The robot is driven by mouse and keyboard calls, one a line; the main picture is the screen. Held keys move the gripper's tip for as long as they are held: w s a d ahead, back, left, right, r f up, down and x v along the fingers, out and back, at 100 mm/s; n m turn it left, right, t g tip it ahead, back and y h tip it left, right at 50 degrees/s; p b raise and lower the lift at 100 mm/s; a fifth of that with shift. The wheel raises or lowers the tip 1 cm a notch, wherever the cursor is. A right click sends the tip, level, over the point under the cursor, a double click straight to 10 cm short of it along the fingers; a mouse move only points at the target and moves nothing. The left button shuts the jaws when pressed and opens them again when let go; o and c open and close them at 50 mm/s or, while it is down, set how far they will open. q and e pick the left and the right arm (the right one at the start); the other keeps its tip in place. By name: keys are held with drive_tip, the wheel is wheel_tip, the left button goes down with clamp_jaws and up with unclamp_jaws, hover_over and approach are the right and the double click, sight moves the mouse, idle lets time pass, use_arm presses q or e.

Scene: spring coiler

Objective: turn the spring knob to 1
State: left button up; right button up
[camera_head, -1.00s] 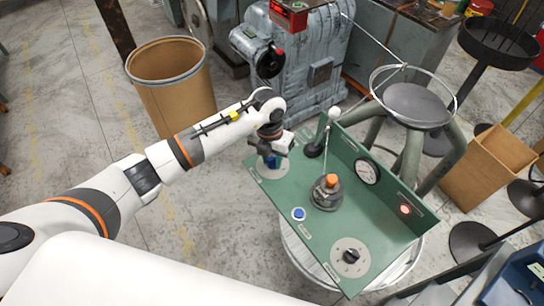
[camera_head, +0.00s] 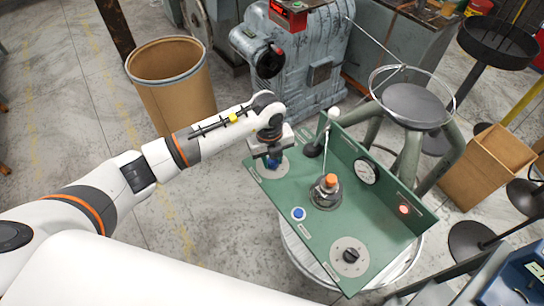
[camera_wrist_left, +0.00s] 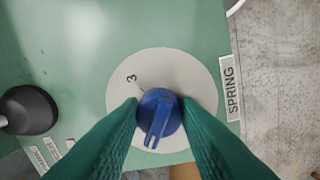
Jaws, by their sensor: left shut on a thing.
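The spring knob (camera_wrist_left: 158,112) is blue and sits on a round pale dial plate (camera_wrist_left: 195,85) with a "3" mark at its upper left. The light line on the knob points down in the left wrist view. A "SPRING" label (camera_wrist_left: 231,88) is beside the plate. My left gripper (camera_wrist_left: 159,108) is shut on the knob, its green fingers on both sides, hiding the plate's lower edges. In the head view the left gripper (camera_head: 273,158) is over the far left corner of the green panel (camera_head: 330,240). The "1" mark cannot be seen. My right gripper is not in view.
The panel also carries a black knob (camera_head: 350,255), a blue button (camera_head: 298,213), an orange-topped fixture (camera_head: 328,193), a gauge (camera_head: 366,171) and a lit red lamp (camera_head: 404,209). A black ball-shaped base (camera_wrist_left: 29,109) stands left of the dial. A brown drum (camera_head: 175,90) stands behind my left arm.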

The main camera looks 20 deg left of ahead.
sight(270, 162)
use_arm(q)
drive_tip(key=shift+n, duration=0.5)
drive_tip(key=o, duration=1)
drive_tip(key=shift+r, duration=0.1)
drive_tip(key=r+b, duration=0.1)
drive_tip(key=r, duration=0.3)
drive_tip(key=r+b, duration=0.1)
drive_tip(key=r, duration=0.7)
drive_tip(key=shift+s+a+b, duration=0.25)
drive_tip(key=shift+b, duration=0.15)
